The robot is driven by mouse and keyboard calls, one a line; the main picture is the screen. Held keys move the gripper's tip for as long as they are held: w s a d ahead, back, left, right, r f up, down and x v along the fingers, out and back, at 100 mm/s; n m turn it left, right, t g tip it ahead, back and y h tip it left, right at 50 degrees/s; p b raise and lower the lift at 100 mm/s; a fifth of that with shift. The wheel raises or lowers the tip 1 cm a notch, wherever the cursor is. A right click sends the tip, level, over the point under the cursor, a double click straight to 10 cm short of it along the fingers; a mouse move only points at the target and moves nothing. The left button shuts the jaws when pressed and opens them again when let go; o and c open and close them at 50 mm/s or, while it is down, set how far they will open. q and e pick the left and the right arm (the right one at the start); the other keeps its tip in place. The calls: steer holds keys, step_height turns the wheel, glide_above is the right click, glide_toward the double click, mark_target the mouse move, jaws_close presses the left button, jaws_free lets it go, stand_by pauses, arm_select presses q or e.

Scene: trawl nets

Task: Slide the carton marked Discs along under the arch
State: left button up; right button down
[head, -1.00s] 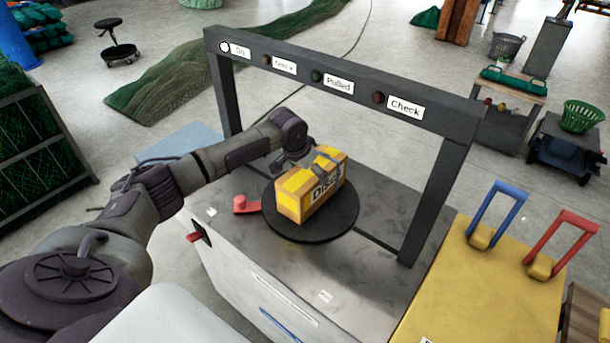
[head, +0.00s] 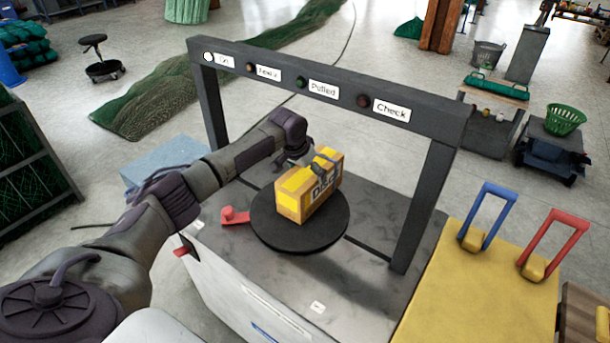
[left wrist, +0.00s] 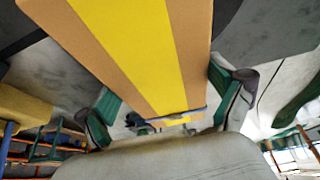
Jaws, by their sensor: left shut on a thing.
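The yellow and brown carton marked Discs (head: 307,187) is over the far part of a round black plate (head: 292,236) on the grey bench. I cannot tell whether its base touches the plate. My left gripper (head: 318,165) is shut on the carton from above and behind. In the left wrist view the carton (left wrist: 150,45) lies between the green-padded fingers (left wrist: 165,98). The dark grey arch (head: 330,88) spans the bench behind and to the right of the carton. My right gripper is not in view.
The arch has labelled lamps, with Pulled (head: 323,88) and Check (head: 391,109) readable. A red handle (head: 235,215) sits left of the plate. A yellow surface with blue (head: 488,215) and red (head: 546,243) handles stands right. The bench right of the plate is clear.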

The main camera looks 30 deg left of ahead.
arm_select(q)
steer(key=shift+r, duration=0.1)
steer(key=o, duration=1.3)
steer(key=shift+d, duration=0.1)
steer(key=shift+r, duration=0.15)
steer(key=v, duration=1.1)
steer(key=shift+s+r, duration=0.1)
steer(key=shift+r, duration=0.2)
